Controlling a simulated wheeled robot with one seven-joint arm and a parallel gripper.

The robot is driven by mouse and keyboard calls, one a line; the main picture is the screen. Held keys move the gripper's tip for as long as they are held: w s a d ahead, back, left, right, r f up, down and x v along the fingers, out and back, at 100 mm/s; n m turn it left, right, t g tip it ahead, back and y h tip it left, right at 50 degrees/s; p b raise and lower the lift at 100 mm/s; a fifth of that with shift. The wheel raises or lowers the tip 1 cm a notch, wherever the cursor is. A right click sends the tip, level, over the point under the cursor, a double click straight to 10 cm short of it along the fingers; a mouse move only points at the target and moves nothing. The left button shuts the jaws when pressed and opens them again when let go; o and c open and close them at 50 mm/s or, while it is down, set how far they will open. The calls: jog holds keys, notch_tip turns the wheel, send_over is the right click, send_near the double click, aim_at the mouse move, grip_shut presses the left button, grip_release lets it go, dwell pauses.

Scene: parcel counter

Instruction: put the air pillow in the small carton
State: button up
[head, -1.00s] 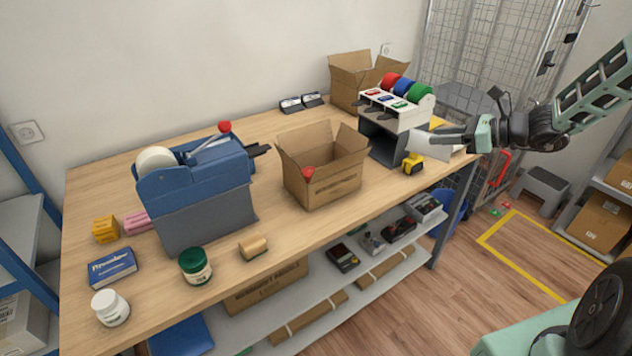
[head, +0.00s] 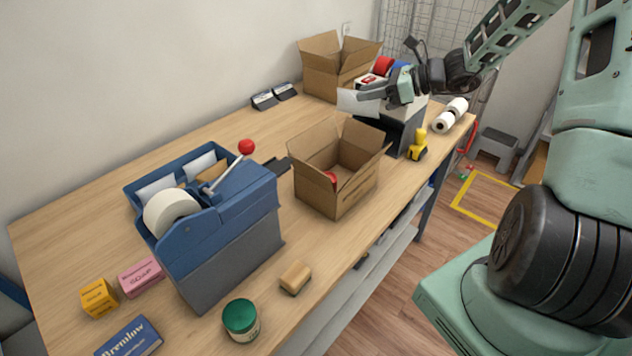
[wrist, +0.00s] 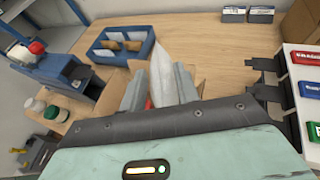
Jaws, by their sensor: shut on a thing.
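My gripper (head: 366,97) is shut on a white air pillow (head: 352,104), which sticks out from the fingertips. In the wrist view the pillow (wrist: 162,74) stands out between the two fingers (wrist: 157,92). The small carton (head: 335,190) stands open on the counter with its flaps spread. The pillow is above and behind the carton's right back flap, apart from it as far as I can tell. A red thing (head: 331,177) shows inside the carton. In the wrist view my gripper hides most of the carton.
A larger open carton (head: 330,85) stands at the back. A label rack (head: 400,132) and a yellow tool (head: 418,146) are right of the small carton. A blue tape dispenser (head: 225,235) with a red-knobbed lever stands to its left; a wooden block (head: 295,278) lies in front.

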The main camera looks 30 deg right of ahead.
jog(key=shift+w+a+f, duration=0.15)
jog(key=shift+a+f, duration=0.05)
jog(key=shift+f, duration=0.1)
notch_tip(320, 180, down, 9)
jog(key=p, duration=0.2)
jog(key=shift+f+p, duration=0.2)
jog(key=shift+p, duration=0.2)
jog(key=shift+f+b, duration=0.4)
jog(key=shift+f, duration=0.25)
jog(key=o, duration=0.9)
jog(key=shift+r, duration=0.1)
